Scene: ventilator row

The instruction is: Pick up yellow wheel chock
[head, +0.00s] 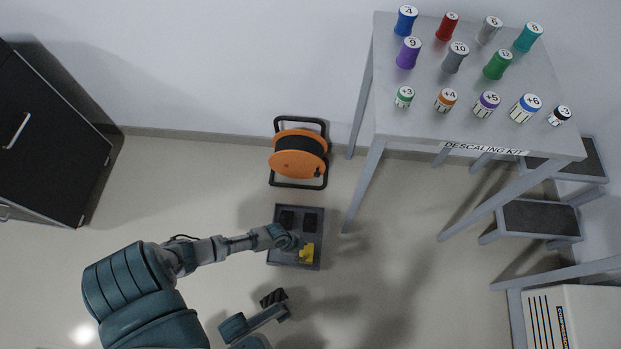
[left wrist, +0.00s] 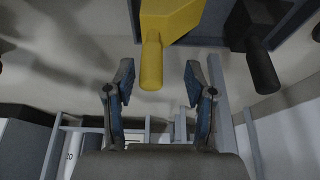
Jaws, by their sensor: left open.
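The yellow wheel chock (head: 307,253) sits in the lower right of a grey tray (head: 276,262) on the floor. My left gripper (head: 292,241) is over the tray, just beside the chock at its upper left. My left gripper (left wrist: 159,82) is open there, with a finger on either side of the handle's end and visible gaps. My right gripper (head: 275,303) is below the tray, near the bottom of the head view; its jaws are unclear.
Two black chocks (head: 287,219) lie in the tray's upper part. An orange cable reel (head: 298,154) stands behind it by the wall. A grey table (head: 420,120) with several labelled containers stands to the right, its legs near the tray. A dark cabinet (head: 50,140) is at left.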

